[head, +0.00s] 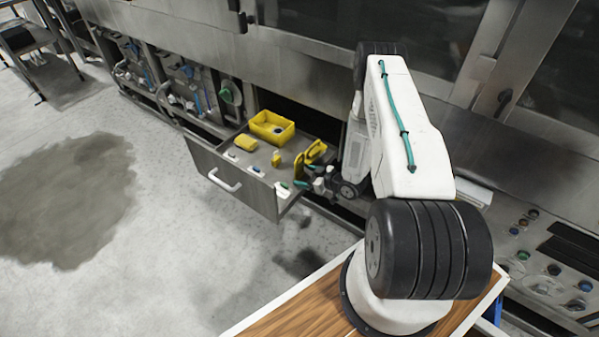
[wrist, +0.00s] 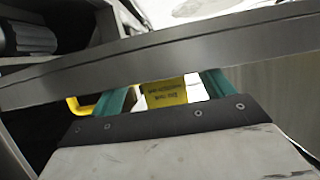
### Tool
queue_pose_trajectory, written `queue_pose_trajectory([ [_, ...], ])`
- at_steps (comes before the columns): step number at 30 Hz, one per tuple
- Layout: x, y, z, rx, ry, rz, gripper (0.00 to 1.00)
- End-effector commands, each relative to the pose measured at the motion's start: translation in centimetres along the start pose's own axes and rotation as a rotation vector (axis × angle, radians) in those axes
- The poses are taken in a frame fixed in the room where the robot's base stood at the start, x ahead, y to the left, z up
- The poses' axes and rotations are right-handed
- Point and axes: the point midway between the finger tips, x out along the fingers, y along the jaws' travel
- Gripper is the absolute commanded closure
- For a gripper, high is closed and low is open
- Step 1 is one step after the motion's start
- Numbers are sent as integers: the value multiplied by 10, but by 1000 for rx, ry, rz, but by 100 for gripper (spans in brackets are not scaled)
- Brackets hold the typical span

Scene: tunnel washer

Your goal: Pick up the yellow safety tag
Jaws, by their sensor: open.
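A yellow tag with dark printed lettering (wrist: 165,93) shows in the wrist view between the two teal fingers of my gripper (wrist: 167,92). Its upper part is hidden behind a grey metal bar that also covers the fingertips. The fingers stand apart on either side of the tag, and I cannot tell whether they touch it. In the head view my gripper (head: 300,184) is low at the right side of an open drawer (head: 232,181), close to upright yellow pieces (head: 300,164). I cannot tell which of these is the tag.
The drawer holds a yellow bin (head: 272,127), a yellow block (head: 246,143), a small yellow piece (head: 276,158) and small pale items. The grey bar (wrist: 160,66) crosses the wrist view. The metal machine front stands behind the drawer. The floor at the left is clear, with a dark stain (head: 70,195).

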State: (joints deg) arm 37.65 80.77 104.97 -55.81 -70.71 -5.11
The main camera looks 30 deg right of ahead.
Motion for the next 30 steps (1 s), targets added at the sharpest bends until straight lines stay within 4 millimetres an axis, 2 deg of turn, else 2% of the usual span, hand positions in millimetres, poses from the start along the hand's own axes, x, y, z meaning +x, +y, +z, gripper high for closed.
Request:
queue_pose_trajectory([
  [1,9,-1,0,-2,0,-3,20],
  [4,18,0,0,-2,0,0,20],
  [10,20,0,0,-1,-1,1,20],
  [11,19,0,0,0,-1,1,26],
  [15,19,0,0,0,-1,1,64],
  [16,19,0,0,0,-1,1,68],
  [25,19,0,-1,-1,-1,1,68],
  [30,16,0,-8,0,-1,1,68],
])
